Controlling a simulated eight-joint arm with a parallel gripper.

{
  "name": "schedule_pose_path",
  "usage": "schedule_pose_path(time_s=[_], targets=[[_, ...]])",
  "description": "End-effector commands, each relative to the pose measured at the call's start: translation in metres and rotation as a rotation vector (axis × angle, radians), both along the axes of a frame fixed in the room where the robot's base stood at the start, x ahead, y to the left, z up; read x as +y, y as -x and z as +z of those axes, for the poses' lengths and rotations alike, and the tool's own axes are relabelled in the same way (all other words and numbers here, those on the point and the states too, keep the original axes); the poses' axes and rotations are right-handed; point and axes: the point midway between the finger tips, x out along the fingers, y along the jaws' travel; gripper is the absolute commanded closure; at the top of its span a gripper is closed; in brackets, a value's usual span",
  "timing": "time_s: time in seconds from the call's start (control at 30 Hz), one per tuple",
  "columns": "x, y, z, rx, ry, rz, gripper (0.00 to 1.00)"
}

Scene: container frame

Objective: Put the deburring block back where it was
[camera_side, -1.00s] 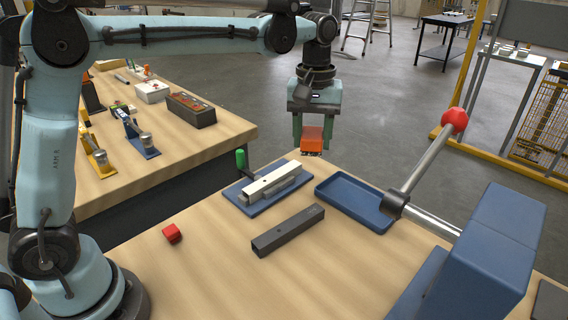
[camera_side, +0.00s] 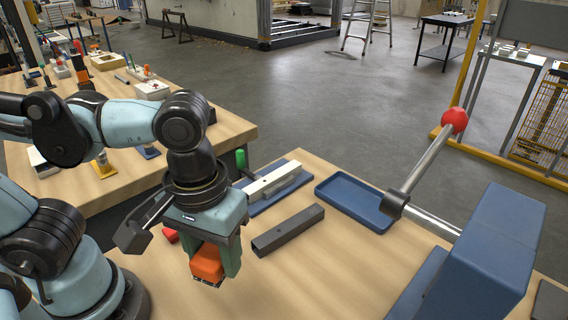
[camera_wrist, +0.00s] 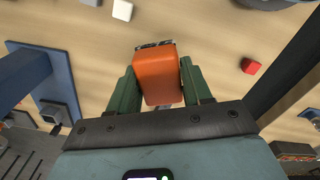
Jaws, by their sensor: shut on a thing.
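The deburring block, an orange block with a dark, metallic-looking end (camera_side: 207,264), is between the fingers of my gripper (camera_side: 212,268). In the wrist view the orange block (camera_wrist: 158,76) fills the space between the two green fingers of my gripper (camera_wrist: 160,84), with its dark end facing away from the palm. My gripper is shut on it and points down over the near left part of the wooden workbench (camera_side: 310,285). The block looks held above the bench; the exact gap cannot be told.
A small red block (camera_side: 170,236) lies close by, partly hidden by my gripper. A dark square tube (camera_side: 288,231) lies to the right. Behind are a blue fixture with a white bar (camera_side: 275,180) and a blue tray (camera_side: 353,208). A press lever with red knob (camera_side: 454,120) rises at right.

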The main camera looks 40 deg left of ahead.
Motion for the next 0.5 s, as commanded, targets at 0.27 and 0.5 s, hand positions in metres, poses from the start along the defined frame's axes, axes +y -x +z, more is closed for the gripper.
schedule_pose_path(time_s=[0.27,0.5], targets=[[0.007,0.029,-0.022,0.0,0.0,-0.029,0.84],[0.025,0.016,-0.037,0.0,0.0,-0.021,0.84]])
